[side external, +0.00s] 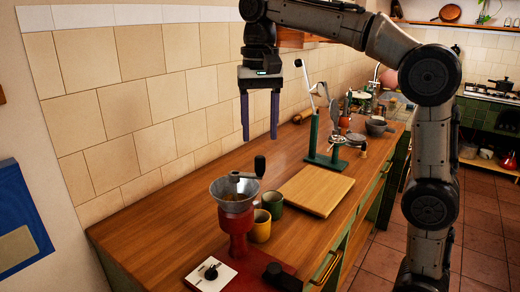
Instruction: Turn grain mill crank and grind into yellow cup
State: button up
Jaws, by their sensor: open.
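The grain mill (237,222) stands near the front of the wooden counter, with a red body and a metal hopper on top. Its crank (243,176) lies across the hopper, with a dark upright knob (260,166) at its right end. The yellow cup (260,227) stands on the counter just right of the mill's red body, partly hidden by it. My gripper (260,136) hangs above and behind the mill, pointing down, open and empty. Its two blue fingers are apart and clear of the crank.
A green cup (272,205) stands right behind the yellow cup. A wooden board (312,191) lies to their right, with a green press-like stand (326,150) behind it. Counter left of the mill is clear.

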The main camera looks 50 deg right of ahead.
aim_at(260, 157)
jog(key=shift+f, duration=2.7)
